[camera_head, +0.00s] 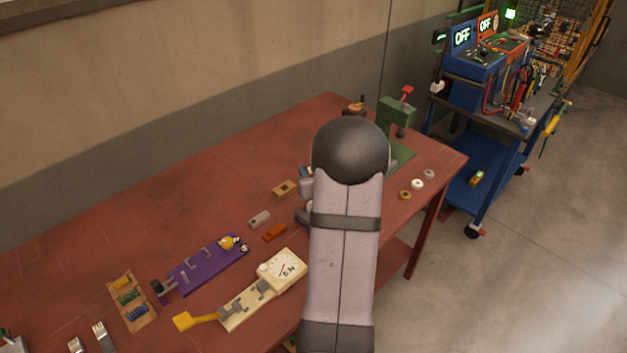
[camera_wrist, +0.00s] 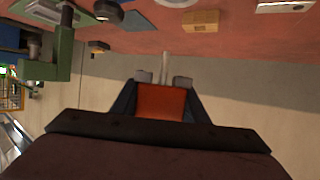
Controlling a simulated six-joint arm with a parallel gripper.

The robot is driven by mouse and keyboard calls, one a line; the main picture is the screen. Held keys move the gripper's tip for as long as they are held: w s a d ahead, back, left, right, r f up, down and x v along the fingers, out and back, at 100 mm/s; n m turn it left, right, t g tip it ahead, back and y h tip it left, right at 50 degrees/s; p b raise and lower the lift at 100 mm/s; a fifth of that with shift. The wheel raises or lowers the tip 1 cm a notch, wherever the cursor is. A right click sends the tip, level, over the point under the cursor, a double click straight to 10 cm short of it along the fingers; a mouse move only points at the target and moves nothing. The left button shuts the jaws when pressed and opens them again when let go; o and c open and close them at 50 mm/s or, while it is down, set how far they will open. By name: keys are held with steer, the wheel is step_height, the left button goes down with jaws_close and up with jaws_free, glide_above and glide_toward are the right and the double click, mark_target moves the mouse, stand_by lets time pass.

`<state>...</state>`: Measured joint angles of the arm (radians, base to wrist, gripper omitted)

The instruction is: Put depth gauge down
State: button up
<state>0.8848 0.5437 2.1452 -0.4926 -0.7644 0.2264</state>
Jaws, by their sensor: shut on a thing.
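My gripper (camera_wrist: 163,79) shows in the wrist view with its two grey fingertips close together. It is shut on the depth gauge (camera_wrist: 164,63), of which a thin pale rod sticks out beyond the fingertips towards the table. An orange-red block (camera_wrist: 161,102) sits between the fingers behind the tips; I cannot tell whether it belongs to the gauge. In the head view my arm hides most of the gripper, and the gauge cannot be made out there.
The red table (camera_head: 120,225) carries a purple fixture (camera_head: 205,268), a cream dial board (camera_head: 245,305), a spring rack (camera_head: 130,300), small blocks (camera_head: 285,189) and a green press (camera_head: 397,115). Rings (camera_head: 417,184) lie near the right edge. The back left is clear. A blue cart (camera_head: 480,185) stands beyond.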

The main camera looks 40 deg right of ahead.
steer(key=w+a+f+n+t+y+b, duration=0.1)
steer(key=w+a+f+n+y, duration=0.3)
steer(key=w+a, duration=1)
steer(key=w+d+r+m+g+h, duration=0.3)
steer(key=w+d+m+h, duration=0.2)
steer(key=d+m+h, duration=0.15)
steer(key=s+d+m+g+h, duration=0.3)
steer(key=s+d+m+g, duration=0.2)
steer(key=d, duration=0.3)
steer(key=shift+s+d+r+b, duration=0.3)
steer(key=shift+s+d, duration=0.1)
steer(key=shift+s, duration=0.25)
